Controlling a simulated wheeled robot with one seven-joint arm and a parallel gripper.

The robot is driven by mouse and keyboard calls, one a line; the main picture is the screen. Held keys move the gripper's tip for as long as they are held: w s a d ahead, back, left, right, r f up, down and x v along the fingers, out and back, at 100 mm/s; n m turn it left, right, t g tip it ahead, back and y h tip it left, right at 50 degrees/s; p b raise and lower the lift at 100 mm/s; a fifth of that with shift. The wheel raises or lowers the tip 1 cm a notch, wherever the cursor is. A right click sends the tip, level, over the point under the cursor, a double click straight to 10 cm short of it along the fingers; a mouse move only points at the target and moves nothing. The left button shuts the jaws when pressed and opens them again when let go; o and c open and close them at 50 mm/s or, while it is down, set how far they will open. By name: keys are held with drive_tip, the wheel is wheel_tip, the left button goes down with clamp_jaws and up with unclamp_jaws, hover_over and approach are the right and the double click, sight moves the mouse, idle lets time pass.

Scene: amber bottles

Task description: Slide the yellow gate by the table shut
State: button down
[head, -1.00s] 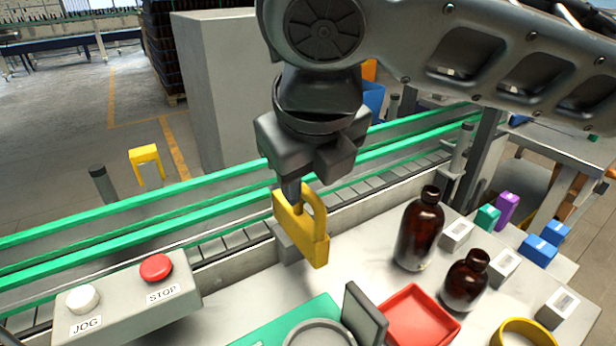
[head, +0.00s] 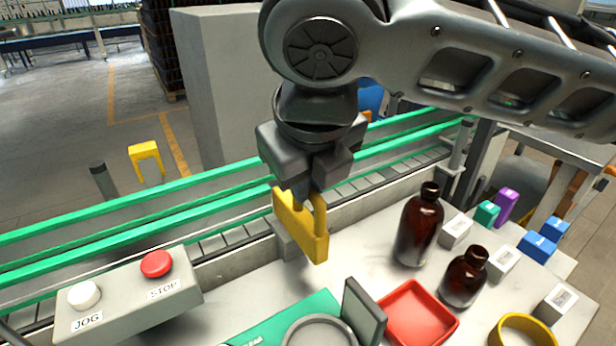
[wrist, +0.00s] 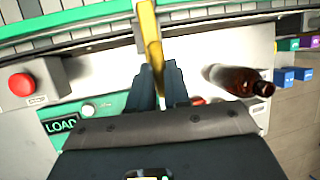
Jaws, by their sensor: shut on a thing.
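The yellow gate (head: 302,228) stands at the table's edge beside the conveyor, a flat plate with a looped handle, next to a small grey block. My gripper (head: 299,192) points down at its top, and the jaws hide part of it. In the wrist view the gate (wrist: 151,45) runs as a yellow bar down between my two dark fingers (wrist: 160,82), which are closed on it. Whether the gate closes off the conveyor fully cannot be told.
The conveyor (head: 225,240) with green rails runs behind the table. A control box with a red STOP button (head: 156,264) and a white JOG button (head: 84,295) is at left. Amber bottles (head: 418,228) (head: 464,278), a red tray (head: 418,315) and a grey upright plate (head: 363,312) stand at right.

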idle(0.3)
drive_tip(key=p, duration=0.1)
hover_over(285, 199)
drive_tip(key=shift+r, duration=0.1)
drive_tip(key=c, duration=1.1)
unclamp_jaws()
drive_tip(key=shift+w, duration=0.1)
drive_tip(key=v, duration=0.7)
drive_tip(key=shift+r+b, duration=0.3)
